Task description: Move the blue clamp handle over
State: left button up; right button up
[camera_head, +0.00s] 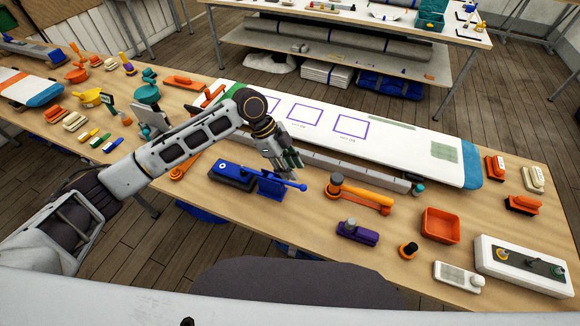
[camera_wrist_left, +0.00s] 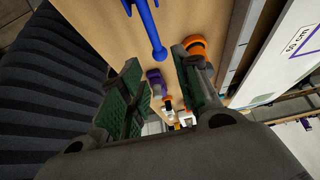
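The blue clamp (camera_head: 233,177) sits on the wooden table in front of the long white board. Its blue handle (camera_head: 285,184) points right along the table and ends in a round knob. My left gripper (camera_head: 289,165) is above and just behind the knob end of the handle, with nothing between its fingers. In the left wrist view the green-padded fingers (camera_wrist_left: 160,64) are spread apart. The handle (camera_wrist_left: 146,22) comes in from the top there, its knob lying in line with the gap. No touch is visible. My right gripper is not in view.
An orange-handled clamp (camera_head: 360,193) and a purple one (camera_head: 357,231) stand to the right. Farther right are an orange tray (camera_head: 441,225) and a white control box (camera_head: 523,264). The white board (camera_head: 400,150) with a grey rail lies behind. Tools crowd the table's left.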

aim_at(302, 185)
pick_arm(q)
jog(key=shift+d+f, duration=0.1)
jog(key=shift+f, duration=0.1)
jog(key=shift+b+x, duration=3.4)
jog(key=shift+x, duration=0.3)
jog(key=shift+f, duration=0.15)
jog(key=shift+c, duration=0.2)
jog(key=c, duration=0.5)
